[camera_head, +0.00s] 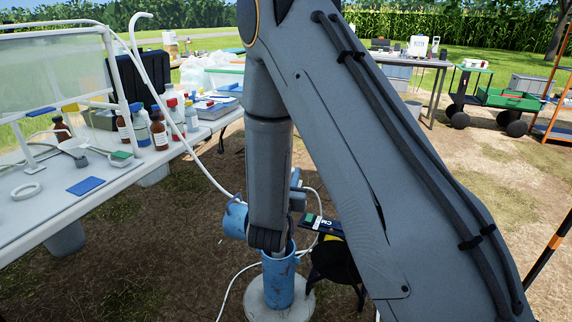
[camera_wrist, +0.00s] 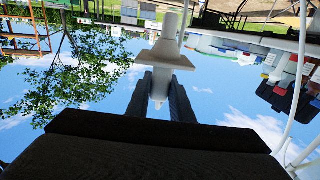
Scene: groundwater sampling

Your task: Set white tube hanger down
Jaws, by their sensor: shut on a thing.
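In the wrist view my gripper (camera_wrist: 161,98) has its two dark fingers closed on the white tube hanger (camera_wrist: 167,55). The hanger has a wide flange and a narrower stem, and its lower end shows between the fingers. In the head view my arm hides most of the gripper and I cannot make out the hanger there. The blue well pipe (camera_head: 278,283) stands upright on a round pale base (camera_head: 258,310), just below the end of my arm. A blue cap (camera_head: 235,219) hangs open at its upper left.
A white tube (camera_head: 155,95) runs from a hooked top down toward the well. The left table (camera_head: 60,215) holds bottles, a blue pad (camera_head: 86,186) and a white ring (camera_head: 26,191). A dark stool (camera_head: 335,262) stands right of the well. Bare ground lies between table and well.

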